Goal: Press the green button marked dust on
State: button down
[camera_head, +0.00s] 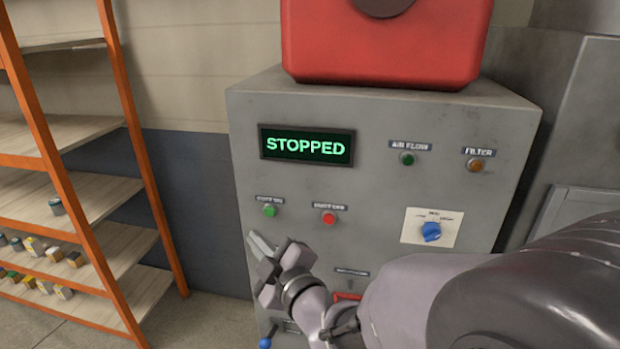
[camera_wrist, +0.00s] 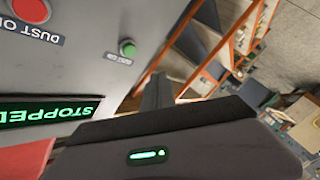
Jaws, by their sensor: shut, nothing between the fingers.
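The green button (camera_head: 269,211) sits at the left of the grey control cabinet's front (camera_head: 370,180), below the display (camera_head: 307,146), which reads STOPPED. Its label reads as dust on, though small. The green button also shows in the wrist view (camera_wrist: 127,48), upside down. The red button (camera_head: 328,219), labelled dust off, is to its right; it also shows in the wrist view (camera_wrist: 32,9). My gripper (camera_head: 262,245) is shut and empty, just below the green button in the head view. In the wrist view its fingers (camera_wrist: 157,92) appear apart from the button.
A blue selector knob (camera_head: 431,231) is at the cabinet's right. Green and amber lamps (camera_head: 407,159) sit above it. A red housing (camera_head: 385,45) stands on top. An orange-framed shelf (camera_head: 75,200) with small items stands at the left, with a gap before the cabinet.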

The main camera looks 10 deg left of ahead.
aim_at(270, 211)
jog(key=shift+w+d, duration=0.15)
jog(key=shift+w, duration=2.55)
jog(key=shift+w, duration=0.4)
jog(key=shift+w+d+b, duration=0.1)
jog(key=shift+w+b, duration=0.25)
jog(key=shift+b, duration=0.15)
jog(key=shift+s, duration=0.1)
dwell(0.4)
jog(key=shift+s+b, duration=0.65)
jog(key=shift+b, duration=0.05)
